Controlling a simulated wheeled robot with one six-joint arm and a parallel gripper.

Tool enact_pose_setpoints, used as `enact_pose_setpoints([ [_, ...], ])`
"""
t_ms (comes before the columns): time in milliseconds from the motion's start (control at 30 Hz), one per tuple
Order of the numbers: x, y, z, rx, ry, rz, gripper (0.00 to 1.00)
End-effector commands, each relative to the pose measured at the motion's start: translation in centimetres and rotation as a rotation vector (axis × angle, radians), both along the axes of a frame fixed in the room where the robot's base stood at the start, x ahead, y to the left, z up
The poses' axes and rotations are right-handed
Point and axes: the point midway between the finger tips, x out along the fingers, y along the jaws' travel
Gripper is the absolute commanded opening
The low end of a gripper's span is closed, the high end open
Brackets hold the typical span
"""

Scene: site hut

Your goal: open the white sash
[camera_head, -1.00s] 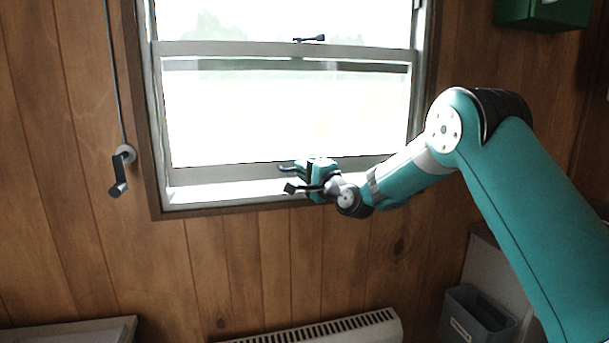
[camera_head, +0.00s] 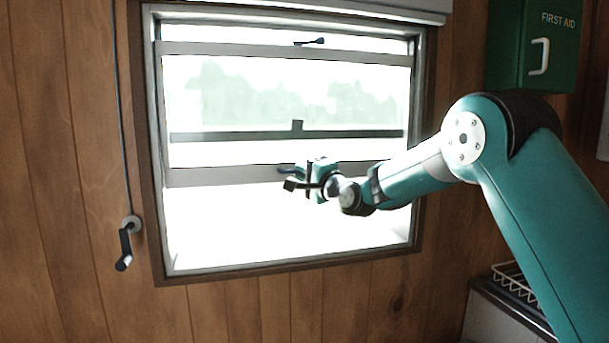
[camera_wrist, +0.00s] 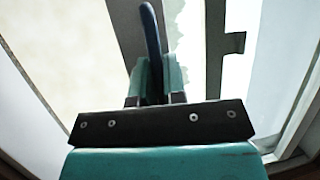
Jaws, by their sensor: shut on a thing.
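The white sash (camera_head: 225,176) is the lower pane of the window, raised well above the sill with a wide gap beneath it. A dark blue pull handle (camera_head: 287,170) sits on its bottom rail. My gripper (camera_head: 303,178) is at that rail, shut on the handle. In the wrist view the handle (camera_wrist: 151,40) stands up between the two teal fingers (camera_wrist: 154,82), in front of the grey sash rail (camera_wrist: 123,25). A dark latch (camera_head: 310,42) is on the sash's top rail.
The window frame (camera_head: 157,220) and sill (camera_head: 290,262) surround the opening. A green first aid box (camera_head: 530,50) is at upper right, and a wire rack (camera_head: 515,284) at lower right. A blind (camera_head: 300,12) is above the window.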

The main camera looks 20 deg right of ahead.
Motion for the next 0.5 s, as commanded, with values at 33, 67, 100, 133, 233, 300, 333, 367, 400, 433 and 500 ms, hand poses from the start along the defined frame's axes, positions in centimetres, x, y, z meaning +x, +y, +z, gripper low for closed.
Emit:
enact_pose_setpoints([
  [33, 0.0, -0.04, 0.03, 0.0, -0.001, -0.001, 0.0],
  [67, 0.0, -0.04, 0.03, 0.0, -0.001, -0.001, 0.0],
  [100, 0.0, -0.04, 0.02, 0.0, -0.001, -0.001, 0.0],
  [133, 0.0, -0.04, 0.02, 0.0, -0.001, -0.001, 0.0],
  [233, 0.01, -0.04, 0.0, 0.0, -0.001, -0.001, 0.25],
  [300, 0.0, -0.03, -0.01, 0.001, -0.001, -0.001, 0.35],
  [333, 0.0, -0.02, -0.02, 0.0, -0.001, 0.0, 0.35],
  [367, 0.0, -0.02, -0.02, 0.0, 0.0, 0.0, 0.35],
  [400, 0.0, -0.02, -0.03, 0.0, 0.0, 0.0, 0.35],
  [433, 0.0, -0.01, -0.04, 0.0, 0.0, 0.0, 0.35],
  [500, 0.0, 0.0, -0.04, 0.0, 0.0, 0.0, 0.35],
])
